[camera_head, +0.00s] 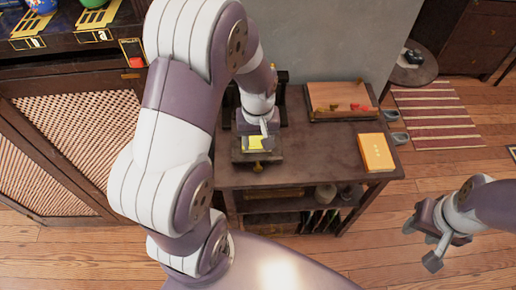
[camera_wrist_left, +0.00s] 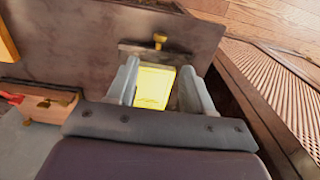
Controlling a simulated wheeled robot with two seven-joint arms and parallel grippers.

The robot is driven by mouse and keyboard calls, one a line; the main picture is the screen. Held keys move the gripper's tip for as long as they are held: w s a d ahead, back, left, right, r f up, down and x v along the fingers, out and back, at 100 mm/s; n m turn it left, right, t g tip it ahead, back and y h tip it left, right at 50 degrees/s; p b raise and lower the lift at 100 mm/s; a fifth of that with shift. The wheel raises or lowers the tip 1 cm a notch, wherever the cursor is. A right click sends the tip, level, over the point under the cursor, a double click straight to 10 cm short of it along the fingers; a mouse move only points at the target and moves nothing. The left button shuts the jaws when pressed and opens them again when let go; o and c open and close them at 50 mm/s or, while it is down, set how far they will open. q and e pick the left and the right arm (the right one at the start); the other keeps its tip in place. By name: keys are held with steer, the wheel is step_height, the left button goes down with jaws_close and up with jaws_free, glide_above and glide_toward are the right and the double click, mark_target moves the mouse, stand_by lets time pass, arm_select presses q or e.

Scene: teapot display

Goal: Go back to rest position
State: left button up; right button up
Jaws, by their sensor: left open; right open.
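My left gripper (camera_head: 256,138) is over the left part of the dark table (camera_head: 225,172), pointing down. In the left wrist view its two fingers (camera_wrist_left: 160,68) are spread apart. A bright yellow card-like piece (camera_wrist_left: 154,88) shows between them, and it also shows in the head view (camera_head: 254,144). I cannot tell whether the fingers touch it. A small brass knob (camera_wrist_left: 160,39) is just beyond the fingertips. My right gripper (camera_head: 431,240) is open and empty above the wooden floor, at the lower right of the head view.
A wooden tray (camera_head: 326,114) with small red pieces lies at the table's back. A yellow box (camera_head: 376,152) lies at its right end. A dark cabinet (camera_head: 75,85) with lattice doors stands left, teapots on top. A round stool (camera_head: 414,73) stands behind right.

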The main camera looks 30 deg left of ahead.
arm_select(q)
steer(key=shift+r, duration=0.1)
stand_by(0.4)
steer(key=s+d+r+m+t+p, duration=0.1)
steer(key=s+d+r+m+p, duration=0.1)
steer(key=s+d+r+m, duration=0.2)
step_height(320, 180, up, 3)
steer(key=s+m, duration=0.2)
steer(key=shift+s+d+m, duration=0.25)
steer(key=shift+m, duration=0.05)
steer(key=shift+s, duration=0.1)
stand_by(0.6)
